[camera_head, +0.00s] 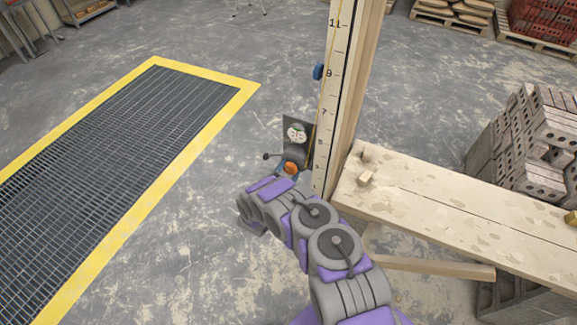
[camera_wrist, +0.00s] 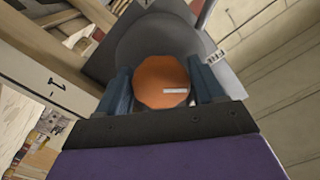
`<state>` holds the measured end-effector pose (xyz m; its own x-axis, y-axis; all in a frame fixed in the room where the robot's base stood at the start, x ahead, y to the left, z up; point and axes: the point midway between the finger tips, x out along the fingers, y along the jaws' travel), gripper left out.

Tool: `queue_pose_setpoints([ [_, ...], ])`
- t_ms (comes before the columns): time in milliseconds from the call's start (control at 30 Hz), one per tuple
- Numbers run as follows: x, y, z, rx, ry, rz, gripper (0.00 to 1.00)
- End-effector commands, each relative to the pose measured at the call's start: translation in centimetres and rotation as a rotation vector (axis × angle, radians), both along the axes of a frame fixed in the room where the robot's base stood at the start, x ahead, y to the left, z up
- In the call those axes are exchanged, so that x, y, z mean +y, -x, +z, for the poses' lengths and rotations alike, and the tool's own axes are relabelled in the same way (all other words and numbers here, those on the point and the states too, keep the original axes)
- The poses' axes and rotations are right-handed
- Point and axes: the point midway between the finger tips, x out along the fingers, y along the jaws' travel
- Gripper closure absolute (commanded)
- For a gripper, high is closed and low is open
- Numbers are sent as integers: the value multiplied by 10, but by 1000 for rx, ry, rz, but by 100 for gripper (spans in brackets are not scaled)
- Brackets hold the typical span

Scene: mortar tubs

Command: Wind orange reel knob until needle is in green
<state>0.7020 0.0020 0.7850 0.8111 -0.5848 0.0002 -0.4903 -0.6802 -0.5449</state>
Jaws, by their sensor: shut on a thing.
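The orange reel knob (camera_wrist: 161,84) sits between the two blue fingers of my gripper (camera_wrist: 163,92) in the wrist view, with a finger closed on each side. A small white mark shows on the knob's face. In the head view the knob (camera_head: 290,168) is at the end of my gripper (camera_head: 287,172). The grey reel (camera_wrist: 155,38) is behind the knob. Above it in the head view is a round white dial (camera_head: 297,134) with red and green on it; the needle's exact place is too small to tell.
A numbered post (camera_head: 330,90) stands right beside the reel, with a blue piece (camera_head: 318,71) on its edge. A wooden plank bench (camera_head: 450,215) and stacked bricks (camera_head: 530,150) are to the right. A yellow-edged floor grate (camera_head: 170,160) lies left. Open floor lies between.

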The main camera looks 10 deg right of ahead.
Motion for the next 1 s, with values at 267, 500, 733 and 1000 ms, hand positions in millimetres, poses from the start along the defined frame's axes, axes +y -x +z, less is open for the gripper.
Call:
queue_pose_setpoints([
  [267,0,0,0,-16,-18,1,63],
  [500,0,0,0,-15,-18,0,23],
  [733,0,0,0,-15,-18,0,12],
  [1000,7,8,0,-13,-18,2,12],
])
